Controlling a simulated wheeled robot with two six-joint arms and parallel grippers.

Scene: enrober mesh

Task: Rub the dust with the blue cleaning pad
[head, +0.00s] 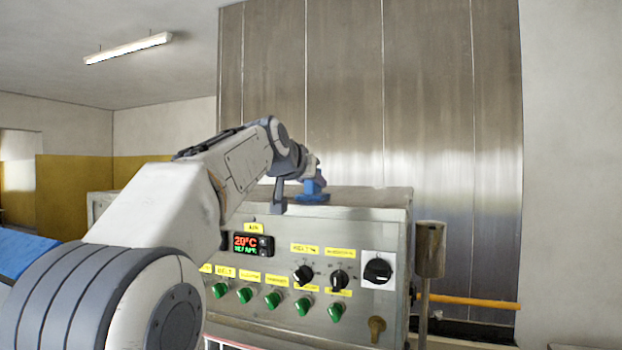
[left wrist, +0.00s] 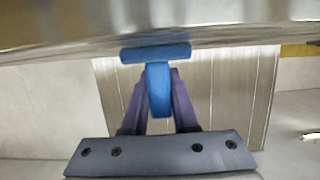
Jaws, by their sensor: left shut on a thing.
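The blue cleaning pad (head: 312,198) is at the top of the control cabinet, near its front edge. In the left wrist view the pad (left wrist: 156,53) lies flat along the metal surface, with its blue handle (left wrist: 158,90) between my fingers. It looks to touch the surface or be very close to it. My left gripper (head: 310,184) is shut on the handle; it also shows in the left wrist view (left wrist: 158,100). I cannot make out any dust in either view. My right gripper is not in view.
Tall metal panels (head: 430,100) rise behind. A blue surface (head: 22,252) is at far left.

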